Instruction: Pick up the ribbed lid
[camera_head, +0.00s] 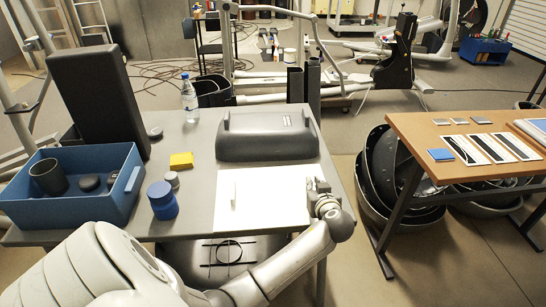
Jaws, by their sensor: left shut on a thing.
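My left gripper (322,190) is low over the right edge of the white sheet (255,200) on the grey table (205,140). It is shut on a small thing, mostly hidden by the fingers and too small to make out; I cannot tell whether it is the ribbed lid. A blue round container (162,203) with a round blue top stands left of the sheet. A small grey round piece (172,179) is just behind it. A dark round piece (89,183) lies in the blue bin (92,212). I cannot make out ribs on any of these. My right gripper is not in view.
A dark grey cover (267,140) lies behind the sheet. A yellow block (181,161), a water bottle (190,98) and a tall dark box (100,95) stand left of it. A wooden table (455,130) is at right.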

